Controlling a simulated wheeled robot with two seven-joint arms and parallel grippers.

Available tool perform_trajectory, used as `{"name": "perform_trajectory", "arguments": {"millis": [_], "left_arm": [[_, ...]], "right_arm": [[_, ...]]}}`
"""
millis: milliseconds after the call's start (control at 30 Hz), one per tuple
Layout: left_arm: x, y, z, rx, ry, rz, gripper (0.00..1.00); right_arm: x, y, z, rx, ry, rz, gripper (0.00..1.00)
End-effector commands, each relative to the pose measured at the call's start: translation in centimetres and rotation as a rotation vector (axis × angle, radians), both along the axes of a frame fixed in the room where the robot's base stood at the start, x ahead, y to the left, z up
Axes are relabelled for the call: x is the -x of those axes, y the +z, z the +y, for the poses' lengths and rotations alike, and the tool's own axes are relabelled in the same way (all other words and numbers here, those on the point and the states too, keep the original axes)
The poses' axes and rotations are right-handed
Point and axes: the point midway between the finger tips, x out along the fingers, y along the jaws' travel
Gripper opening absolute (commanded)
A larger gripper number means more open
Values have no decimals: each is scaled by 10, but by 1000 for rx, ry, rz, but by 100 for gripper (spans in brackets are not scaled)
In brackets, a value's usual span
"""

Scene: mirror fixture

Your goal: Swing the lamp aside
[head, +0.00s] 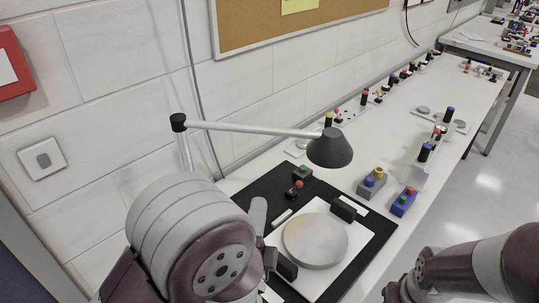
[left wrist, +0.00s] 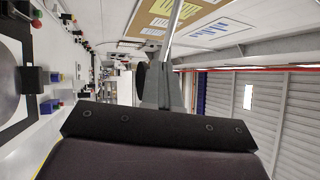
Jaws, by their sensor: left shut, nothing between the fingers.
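The desk lamp has a dark cone shade (head: 330,150), a pale arm (head: 250,129) and a black joint (head: 178,122) near the wall. Its arm reaches right, so the shade hangs above the far side of the work mat. My left gripper (head: 258,212) is below the lamp arm in the head view, shut and empty. In the left wrist view its fingers (left wrist: 163,85) overlap the lamp's dark shade (left wrist: 140,84) and the lower end of the pale arm (left wrist: 176,28); I cannot tell whether they touch. My right gripper is out of view.
A round disc (head: 316,240) lies on a white plate on the black mat (head: 252,192). A black block (head: 343,208) stands beside it. Button boxes (head: 371,183) and a blue box (head: 403,201) stand right of the mat. The wall and corkboard (head: 270,22) bound the left side.

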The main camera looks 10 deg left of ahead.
Motion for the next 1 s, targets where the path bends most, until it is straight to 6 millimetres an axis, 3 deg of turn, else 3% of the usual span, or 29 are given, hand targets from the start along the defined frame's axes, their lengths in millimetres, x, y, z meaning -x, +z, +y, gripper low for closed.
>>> {"name": "perform_trajectory", "arguments": {"millis": [133,467,1000], "left_arm": [[8,8,-2,-55,13,-57,0],[1,12,-1,-50,16,-56,0],[-98,53,2,-49,15,-56,0]], "right_arm": [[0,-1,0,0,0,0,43],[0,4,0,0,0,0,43],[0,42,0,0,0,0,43]]}}
